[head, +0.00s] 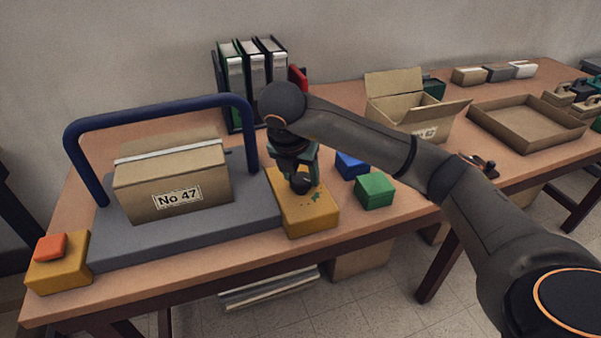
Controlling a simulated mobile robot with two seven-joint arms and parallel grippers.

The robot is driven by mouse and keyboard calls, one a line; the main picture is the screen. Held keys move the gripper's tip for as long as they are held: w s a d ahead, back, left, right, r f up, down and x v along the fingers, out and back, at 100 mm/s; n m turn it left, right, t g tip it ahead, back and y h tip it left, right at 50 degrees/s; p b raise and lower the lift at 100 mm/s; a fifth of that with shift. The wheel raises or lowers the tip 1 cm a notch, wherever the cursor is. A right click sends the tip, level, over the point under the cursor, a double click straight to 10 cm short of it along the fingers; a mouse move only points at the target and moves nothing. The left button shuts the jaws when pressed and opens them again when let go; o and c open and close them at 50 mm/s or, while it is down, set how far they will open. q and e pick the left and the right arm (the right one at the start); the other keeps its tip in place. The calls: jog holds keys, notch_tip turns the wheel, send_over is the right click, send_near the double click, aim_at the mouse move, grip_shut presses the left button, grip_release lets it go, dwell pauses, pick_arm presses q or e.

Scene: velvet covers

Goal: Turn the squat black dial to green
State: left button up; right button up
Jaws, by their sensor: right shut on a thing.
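The squat black dial (301,183) sits on top of a yellow box (312,220) at the right end of a grey platform. Green marks show on the yellow top, beside and in front of the dial. My right gripper (299,178) points down from above and is shut on the dial. The gripper and wrist hide much of the dial, and I cannot tell which way it points. My left gripper is not in view.
On the grey platform (195,240), a carton (150,195) marked No 47 stands under a blue arch (160,109). An orange button (51,246) tops a yellow box at left. Blue (351,165) and green (375,190) blocks lie close right of the dial box. Binders (252,70) stand behind.

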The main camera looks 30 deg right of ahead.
dwell(0.3)
jog(key=o, duration=1.1)
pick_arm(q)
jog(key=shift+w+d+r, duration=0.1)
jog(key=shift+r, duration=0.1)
pick_arm(e)
jog(key=shift+o, duration=1.4)
jog(key=shift+r, duration=0.3)
pick_arm(q)
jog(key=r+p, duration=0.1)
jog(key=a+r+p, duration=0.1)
jog(key=p, duration=0.1)
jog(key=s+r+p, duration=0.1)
jog(key=p, duration=0.1)
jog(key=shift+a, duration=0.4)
pick_arm(e)
jog(key=v, duration=1.2)
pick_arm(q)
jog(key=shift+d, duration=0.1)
pick_arm(e)
jog(key=shift+s+f, duration=0.1)
jog(key=shift+s, duration=0.05)
